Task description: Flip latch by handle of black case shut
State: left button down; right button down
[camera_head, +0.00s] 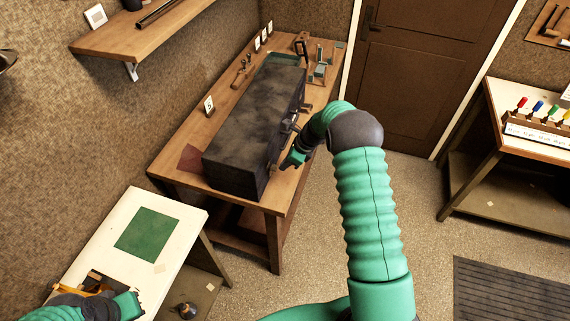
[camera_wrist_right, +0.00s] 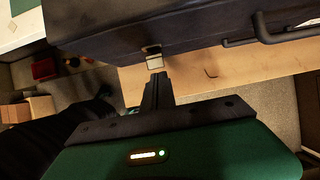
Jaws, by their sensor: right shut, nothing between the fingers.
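The black case (camera_head: 255,125) lies on the wooden workbench, with its front side facing right; it also fills the top of the right wrist view (camera_wrist_right: 110,25). Its dark handle (camera_wrist_right: 275,36) sticks out at the right in the wrist view. A small pale metal latch (camera_wrist_right: 153,58) is on the case front, left of the handle; I cannot tell whether it is fastened. My right gripper (camera_wrist_right: 157,82) is shut and empty, its fingertips just below the latch, touching or nearly so. In the head view the right gripper (camera_head: 287,163) is beside the case front. My left gripper (camera_head: 138,303) is at the bottom left, its fingers unclear.
The workbench (camera_head: 172,150) has a narrow free strip before the case. Small tools (camera_head: 320,62) stand at its far end. A white table with a green mat (camera_head: 148,234) is at the lower left. A rack of coloured-handled tools (camera_head: 540,122) is at the right.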

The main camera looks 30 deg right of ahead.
jog(key=shift+r, duration=0.1)
jog(key=p+v, duration=0.7)
jog(key=v, duration=0.2)
jog(key=shift+r, duration=0.35)
jog(key=shift+w, duration=0.15)
